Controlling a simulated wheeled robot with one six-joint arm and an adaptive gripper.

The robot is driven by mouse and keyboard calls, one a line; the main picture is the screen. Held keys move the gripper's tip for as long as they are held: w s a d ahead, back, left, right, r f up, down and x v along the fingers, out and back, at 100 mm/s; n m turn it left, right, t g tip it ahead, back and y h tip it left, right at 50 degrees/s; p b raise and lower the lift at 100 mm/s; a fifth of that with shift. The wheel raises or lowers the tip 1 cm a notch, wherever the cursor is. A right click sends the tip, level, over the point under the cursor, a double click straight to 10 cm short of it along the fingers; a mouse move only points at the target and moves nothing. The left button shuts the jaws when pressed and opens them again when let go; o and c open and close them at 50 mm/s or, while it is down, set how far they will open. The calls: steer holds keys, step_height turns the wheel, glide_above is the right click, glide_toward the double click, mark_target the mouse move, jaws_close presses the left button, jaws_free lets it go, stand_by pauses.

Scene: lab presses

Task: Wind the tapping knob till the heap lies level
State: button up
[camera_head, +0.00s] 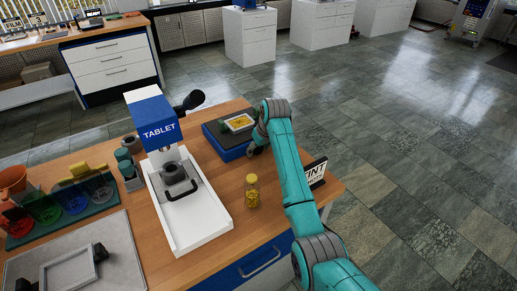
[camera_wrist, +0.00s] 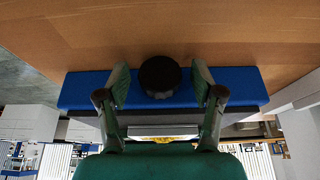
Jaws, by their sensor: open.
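The tapping unit (camera_head: 228,151) is a low box with a blue front and dark top on the wooden bench. A pale tray (camera_head: 229,122) on its top holds a yellow heap (camera_head: 241,122); I cannot tell how level it is. The round black knob (camera_wrist: 160,76) stands out from the unit's blue face (camera_wrist: 82,90) in the wrist view. My gripper (camera_wrist: 160,72) is open, one finger on each side of the knob, with a visible gap on both sides. In the head view my gripper (camera_head: 256,147) is at the unit's near right, and the knob is hidden.
A white and blue tablet press (camera_head: 190,218) stands left of the unit. A small jar of yellow grains (camera_head: 252,192) stands on the bench near my arm. A sign (camera_head: 316,172) stands at the right edge.

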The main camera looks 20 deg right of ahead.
steer(key=c, duration=1.1)
steer(key=shift+d+y, duration=0.1)
steer(key=shift+y, duration=0.6)
steer(key=o, duration=1.1)
steer(key=v, duration=1.2)
steer(key=shift+w, duration=0.2)
